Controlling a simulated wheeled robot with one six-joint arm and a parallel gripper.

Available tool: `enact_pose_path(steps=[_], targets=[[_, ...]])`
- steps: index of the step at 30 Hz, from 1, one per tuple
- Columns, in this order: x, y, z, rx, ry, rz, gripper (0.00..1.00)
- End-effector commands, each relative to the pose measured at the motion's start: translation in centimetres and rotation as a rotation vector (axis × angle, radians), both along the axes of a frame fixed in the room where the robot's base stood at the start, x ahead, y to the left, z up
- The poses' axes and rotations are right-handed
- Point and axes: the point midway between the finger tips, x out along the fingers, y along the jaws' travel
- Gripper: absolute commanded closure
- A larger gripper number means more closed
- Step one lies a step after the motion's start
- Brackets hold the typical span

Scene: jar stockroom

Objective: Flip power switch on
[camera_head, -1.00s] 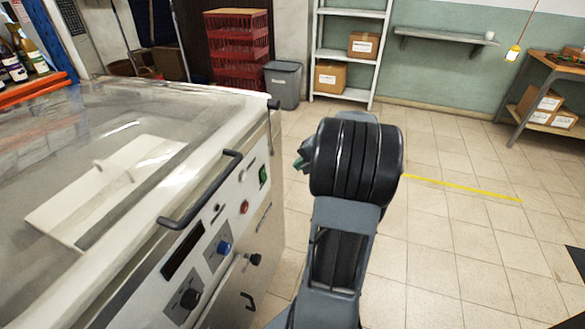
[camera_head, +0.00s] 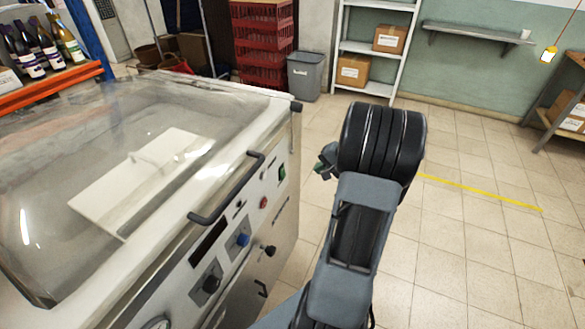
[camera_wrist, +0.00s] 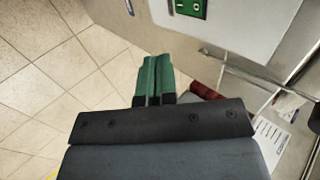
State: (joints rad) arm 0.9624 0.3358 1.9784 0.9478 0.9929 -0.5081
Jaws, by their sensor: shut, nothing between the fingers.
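The power switch (camera_head: 282,172) is a small green rocker on the front panel of the white machine (camera_head: 283,128), near the panel's far end. In the wrist view the switch (camera_wrist: 190,8) shows at the top edge, partly cut off, with white "I" and "O" marks. My gripper (camera_wrist: 156,60) has green fingers that are shut together and empty. It is apart from the switch, below and left of it in the wrist view. In the head view only a bit of my gripper (camera_head: 324,165) shows beside my wrist, right of the switch.
The machine's clear lid (camera_head: 90,130) has a black handle (camera_head: 226,190) along its front edge. Tiled floor right of the machine is open. A grey bin (camera_head: 304,76) and shelves stand behind.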

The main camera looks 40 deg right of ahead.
Motion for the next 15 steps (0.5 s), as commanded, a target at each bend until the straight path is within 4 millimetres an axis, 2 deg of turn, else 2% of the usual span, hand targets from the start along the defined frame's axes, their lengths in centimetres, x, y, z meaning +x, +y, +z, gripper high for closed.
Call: enact_pose_path(steps=[15], targets=[[0.15, 0.15, -0.51, -0.002, 0.005, 0.001, 1.0]])
